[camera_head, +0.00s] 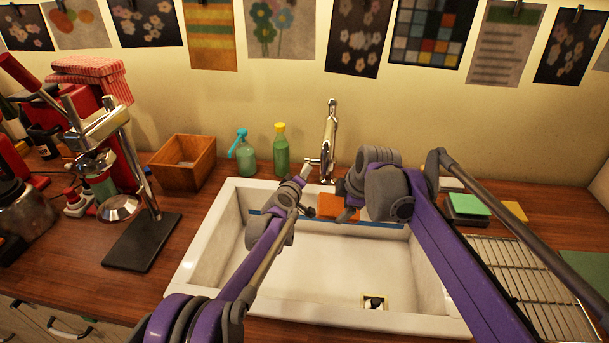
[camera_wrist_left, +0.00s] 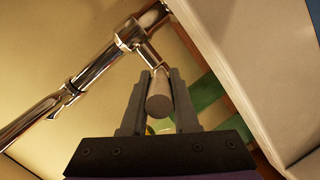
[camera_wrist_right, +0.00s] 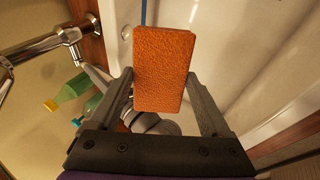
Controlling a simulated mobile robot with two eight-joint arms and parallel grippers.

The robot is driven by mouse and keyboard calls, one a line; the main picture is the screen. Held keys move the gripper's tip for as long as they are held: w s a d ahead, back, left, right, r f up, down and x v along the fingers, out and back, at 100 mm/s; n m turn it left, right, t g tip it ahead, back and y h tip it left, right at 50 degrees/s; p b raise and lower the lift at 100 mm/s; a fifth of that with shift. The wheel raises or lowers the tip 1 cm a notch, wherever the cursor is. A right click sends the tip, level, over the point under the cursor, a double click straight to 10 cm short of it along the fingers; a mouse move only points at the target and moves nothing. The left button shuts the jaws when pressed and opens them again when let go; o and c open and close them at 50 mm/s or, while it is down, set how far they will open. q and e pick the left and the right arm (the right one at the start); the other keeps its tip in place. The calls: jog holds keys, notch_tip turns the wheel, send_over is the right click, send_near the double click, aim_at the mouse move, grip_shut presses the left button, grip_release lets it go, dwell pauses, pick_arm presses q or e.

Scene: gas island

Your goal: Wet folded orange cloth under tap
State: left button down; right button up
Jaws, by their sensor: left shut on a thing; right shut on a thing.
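The orange cloth (camera_head: 338,204), a flat folded block, is over the back of the white sink (camera_head: 228,240), below the chrome tap (camera_head: 331,132). My right gripper (camera_head: 348,212) is shut on it; in the right wrist view the cloth (camera_wrist_right: 163,68) sits between the two fingers. My left gripper (camera_head: 307,173) is at the tap's side handle. In the left wrist view its fingers are shut on the grey cylindrical tap handle (camera_wrist_left: 159,96). No water stream can be made out. My right arm hides part of the sink.
A green spray bottle (camera_head: 244,155) and a yellow-capped bottle (camera_head: 281,150) stand behind the sink, left of the tap. A wooden box (camera_head: 184,163) and a metal press (camera_head: 130,170) stand left. Sponges (camera_head: 467,205) and a wire rack (camera_head: 530,290) lie right. The basin's front is clear.

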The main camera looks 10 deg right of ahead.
pick_arm(q)
jog(key=shift+r, duration=0.1)
jog(key=shift+w+r+g+y, duration=0.15)
jog(key=shift+r+g+y, duration=0.25)
jog(key=shift+r+g, duration=0.4)
jog(key=shift+f, duration=0.15)
jog(key=c, duration=0.7)
grip_release()
jog(key=shift+d, duration=0.1)
jog(key=v, duration=1.2)
